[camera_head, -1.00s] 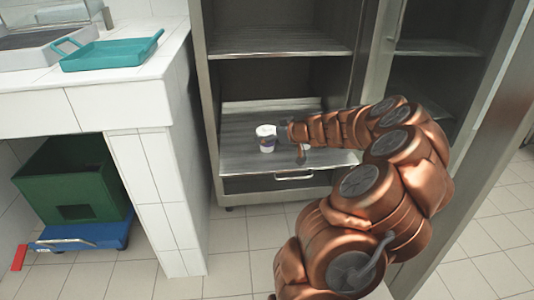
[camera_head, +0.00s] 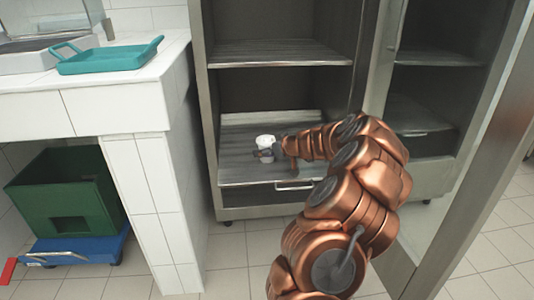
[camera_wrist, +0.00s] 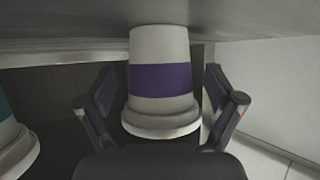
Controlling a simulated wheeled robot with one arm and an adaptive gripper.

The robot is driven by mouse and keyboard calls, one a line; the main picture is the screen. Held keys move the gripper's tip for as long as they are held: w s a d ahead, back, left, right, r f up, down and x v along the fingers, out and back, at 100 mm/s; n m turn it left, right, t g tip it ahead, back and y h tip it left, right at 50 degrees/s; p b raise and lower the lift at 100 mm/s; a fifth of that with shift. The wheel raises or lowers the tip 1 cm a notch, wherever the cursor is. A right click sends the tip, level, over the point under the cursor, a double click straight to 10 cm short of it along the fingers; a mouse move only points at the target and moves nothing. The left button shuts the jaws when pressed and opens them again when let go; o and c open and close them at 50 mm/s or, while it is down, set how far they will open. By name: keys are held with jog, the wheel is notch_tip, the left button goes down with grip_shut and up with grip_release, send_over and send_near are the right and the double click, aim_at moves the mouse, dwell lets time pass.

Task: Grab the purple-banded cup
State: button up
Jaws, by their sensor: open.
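The purple-banded cup (camera_wrist: 160,80) is white with a wide purple band and a thick rim. The wrist view shows it upside down, its narrow base against the shelf. In the head view the cup (camera_head: 265,140) stands upright on the low metal shelf (camera_head: 240,168). My gripper (camera_wrist: 160,92) is open, with one finger on each side of the cup. Gaps show between the fingers and the cup's wall. In the head view my gripper (camera_head: 269,153) covers the cup's lower part. A second cup (camera_wrist: 10,140) with a teal band is partly visible at the left of the wrist view.
The metal cabinet's upper shelf (camera_head: 280,53) is above, and its open door (camera_head: 465,130) stands right of my arm. A counter with a teal tray (camera_head: 105,57) is at left. A green crate (camera_head: 65,195) sits on a blue dolly (camera_head: 75,248) underneath.

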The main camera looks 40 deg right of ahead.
jog(key=shift+w, duration=0.1)
jog(key=c, duration=1.4)
jog(key=shift+r, duration=0.15)
